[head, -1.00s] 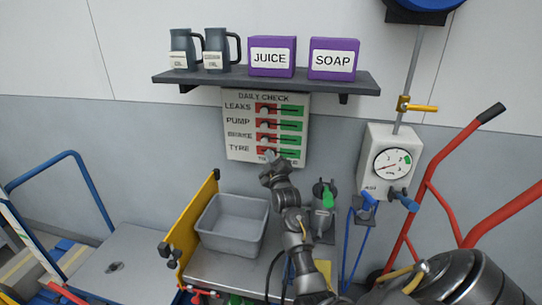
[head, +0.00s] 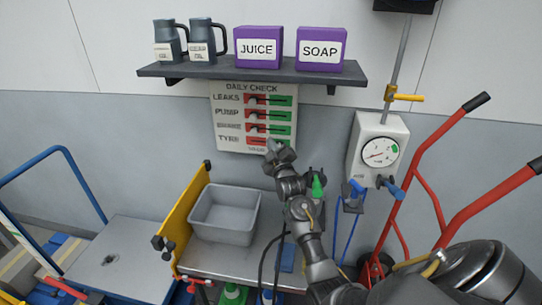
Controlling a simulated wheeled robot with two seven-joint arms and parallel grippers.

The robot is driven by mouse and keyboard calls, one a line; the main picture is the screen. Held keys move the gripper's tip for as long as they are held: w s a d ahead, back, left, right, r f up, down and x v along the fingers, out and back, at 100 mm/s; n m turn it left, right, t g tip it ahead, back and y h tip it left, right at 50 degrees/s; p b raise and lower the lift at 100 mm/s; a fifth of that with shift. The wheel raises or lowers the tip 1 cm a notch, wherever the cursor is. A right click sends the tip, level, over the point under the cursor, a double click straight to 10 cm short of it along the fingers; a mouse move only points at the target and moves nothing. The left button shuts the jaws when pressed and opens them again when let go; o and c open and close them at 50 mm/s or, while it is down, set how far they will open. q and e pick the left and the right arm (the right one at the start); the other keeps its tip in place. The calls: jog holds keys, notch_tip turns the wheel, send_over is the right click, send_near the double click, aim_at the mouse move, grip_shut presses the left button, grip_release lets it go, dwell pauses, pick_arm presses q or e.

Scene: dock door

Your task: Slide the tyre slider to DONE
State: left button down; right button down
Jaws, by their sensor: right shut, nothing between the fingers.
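The DAILY CHECK board (head: 217,118) hangs on the wall under the shelf, with rows LEAKS, PUMP, BRAKE and TYRE. Each row has a red part on the left and a green part on the right. The leaks, pump and brake knobs sit on the red side. The TYRE row (head: 228,140) is the lowest; its red part shows, but my right gripper covers much of the row, and I cannot make out where its knob stands. My right gripper (head: 273,147) is shut and empty, at the tyre row's middle to right; contact cannot be told. My left gripper is not in view.
A dark shelf (head: 250,73) with two jugs and purple JUICE (head: 258,48) and SOAP (head: 320,49) boxes juts out above the board. A grey bin (head: 225,213) stands below on a cart. A gauge box (head: 380,150) and red hand truck (head: 430,200) are at the right.

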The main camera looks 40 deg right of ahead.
pick_arm(q)
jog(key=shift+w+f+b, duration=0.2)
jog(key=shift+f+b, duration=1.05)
jog(key=shift+b, duration=0.55)
pick_arm(e)
jog(key=a+v, duration=0.1)
jog(key=v, duration=0.8)
jog(key=shift+r, duration=0.2)
jog(key=shift+s+a, duration=0.15)
